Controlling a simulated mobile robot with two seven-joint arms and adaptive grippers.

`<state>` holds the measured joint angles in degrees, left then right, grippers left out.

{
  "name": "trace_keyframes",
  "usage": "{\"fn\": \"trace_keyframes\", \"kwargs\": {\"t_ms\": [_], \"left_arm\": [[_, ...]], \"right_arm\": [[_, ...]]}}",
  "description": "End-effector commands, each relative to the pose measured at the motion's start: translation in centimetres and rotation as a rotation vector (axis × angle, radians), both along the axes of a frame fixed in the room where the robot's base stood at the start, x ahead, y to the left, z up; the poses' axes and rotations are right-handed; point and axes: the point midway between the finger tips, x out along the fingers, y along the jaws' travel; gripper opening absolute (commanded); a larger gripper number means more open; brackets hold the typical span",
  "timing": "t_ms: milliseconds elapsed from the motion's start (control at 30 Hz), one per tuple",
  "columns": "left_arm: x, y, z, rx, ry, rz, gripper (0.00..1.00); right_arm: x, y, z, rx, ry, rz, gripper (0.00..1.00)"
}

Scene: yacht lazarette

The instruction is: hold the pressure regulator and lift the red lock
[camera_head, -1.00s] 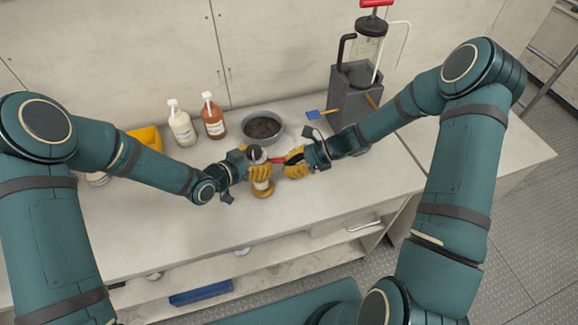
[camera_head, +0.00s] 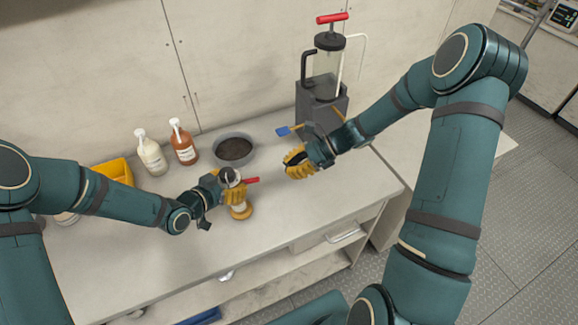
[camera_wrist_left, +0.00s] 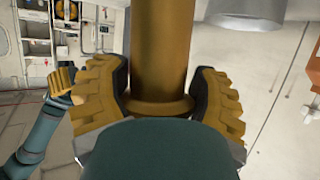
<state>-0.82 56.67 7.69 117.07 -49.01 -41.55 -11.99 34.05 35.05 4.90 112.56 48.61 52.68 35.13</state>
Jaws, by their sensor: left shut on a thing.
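The pressure regulator (camera_head: 241,212) stands upright on the worktop, with a brass-coloured base and a dark, round top. My left gripper (camera_head: 236,194) is shut around its body, hiding its middle. In the left wrist view its brass cylinder (camera_wrist_left: 161,45) runs between the fingers of my left gripper (camera_wrist_left: 163,95). The red lock (camera_head: 251,181) sticks out to the right from the regulator's upper part, roughly level. My right gripper (camera_head: 297,163) is open and empty, right of the red lock and apart from it. It also shows at the left wrist view's left edge (camera_wrist_left: 62,84).
A grey bowl (camera_head: 234,150) with dark contents, a white bottle (camera_head: 151,155) and a brown bottle (camera_head: 184,144) stand behind. A yellow bin (camera_head: 112,172) is at left. A grey pump unit with a red handle (camera_head: 332,18) stands behind my right gripper. The front worktop is clear.

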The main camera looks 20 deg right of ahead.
Motion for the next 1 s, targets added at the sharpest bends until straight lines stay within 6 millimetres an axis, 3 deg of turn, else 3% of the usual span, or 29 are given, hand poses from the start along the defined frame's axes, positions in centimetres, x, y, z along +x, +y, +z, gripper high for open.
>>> {"fn": "trace_keyframes", "kwargs": {"t_ms": [67,100,167,567,1000], "left_arm": [[0.0,0.0,0.1,-0.001,-0.002,0.001,0.23],[0.0,0.0,0.1,-0.001,-0.002,0.001,0.79],[0.0,0.0,0.1,-0.001,-0.002,0.001,1.0],[-0.3,0.7,0.4,0.0,-0.001,0.002,1.0],[-4.1,7.3,3.6,0.0,-0.003,0.003,1.0]], "right_arm": [[0.0,0.0,0.0,0.0,0.0,0.0,0.0],[0.0,0.0,0.0,0.0,0.0,0.0,0.0],[0.0,0.0,0.0,0.0,0.0,0.0,0.0],[0.0,0.0,0.0,0.0,0.0,0.0,0.0],[0.0,0.0,0.0,0.0,0.0,0.0,0.0]]}}
